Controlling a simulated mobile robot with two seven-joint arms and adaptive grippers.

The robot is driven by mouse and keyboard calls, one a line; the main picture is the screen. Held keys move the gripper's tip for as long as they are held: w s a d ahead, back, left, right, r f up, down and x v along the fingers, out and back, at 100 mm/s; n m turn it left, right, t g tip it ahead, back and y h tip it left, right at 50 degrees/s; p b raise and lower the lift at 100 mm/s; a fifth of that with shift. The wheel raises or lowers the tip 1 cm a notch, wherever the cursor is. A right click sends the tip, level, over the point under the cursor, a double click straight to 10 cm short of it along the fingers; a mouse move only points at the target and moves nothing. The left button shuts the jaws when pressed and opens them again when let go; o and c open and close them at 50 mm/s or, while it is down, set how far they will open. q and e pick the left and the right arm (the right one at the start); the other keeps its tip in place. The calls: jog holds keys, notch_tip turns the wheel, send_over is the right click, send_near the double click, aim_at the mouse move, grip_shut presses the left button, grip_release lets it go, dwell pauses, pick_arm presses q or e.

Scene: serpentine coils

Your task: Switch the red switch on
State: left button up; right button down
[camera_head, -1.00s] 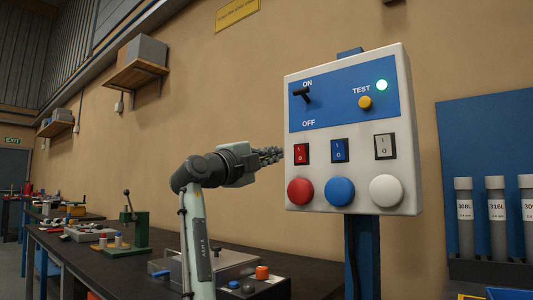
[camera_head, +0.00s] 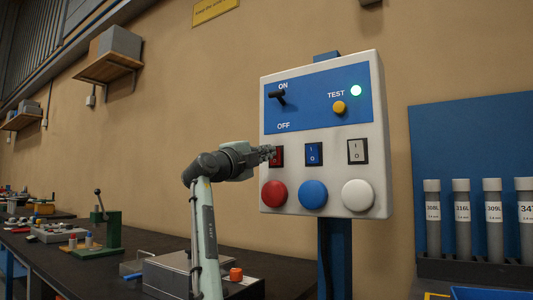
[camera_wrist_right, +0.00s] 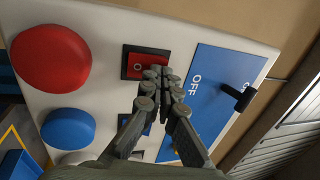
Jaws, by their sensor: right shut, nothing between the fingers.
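The red switch (camera_head: 279,158) is a small rocker in a dark frame on the white control panel (camera_head: 377,185), above the red round button (camera_head: 272,194). My right gripper (camera_head: 267,152) is shut and empty, coming from the left, and its fingertips overlap the switch's left part. In the right wrist view the red switch (camera_wrist_right: 143,61) shows beyond the fingertips of my right gripper (camera_wrist_right: 160,75), which cover its lower edge. I cannot tell if they touch it, nor which way the rocker is tilted. My left gripper is not in view.
Beside the red switch are a blue switch (camera_head: 313,154) and a white switch (camera_head: 358,151), with blue (camera_head: 313,194) and white (camera_head: 357,195) buttons below. A black lever (camera_head: 278,95) sits near ON. A dark workbench (camera_head: 110,265) stands left.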

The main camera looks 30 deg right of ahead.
jog(key=shift+d+r, duration=0.1)
jog(key=shift+r, duration=0.05)
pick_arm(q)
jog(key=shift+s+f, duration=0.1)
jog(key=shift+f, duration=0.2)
pick_arm(e)
jog(key=shift+w+d+r, duration=0.1)
jog(key=shift+d+r, duration=0.05)
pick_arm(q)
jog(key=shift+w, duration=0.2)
pick_arm(e)
jog(key=shift+d, duration=0.15)
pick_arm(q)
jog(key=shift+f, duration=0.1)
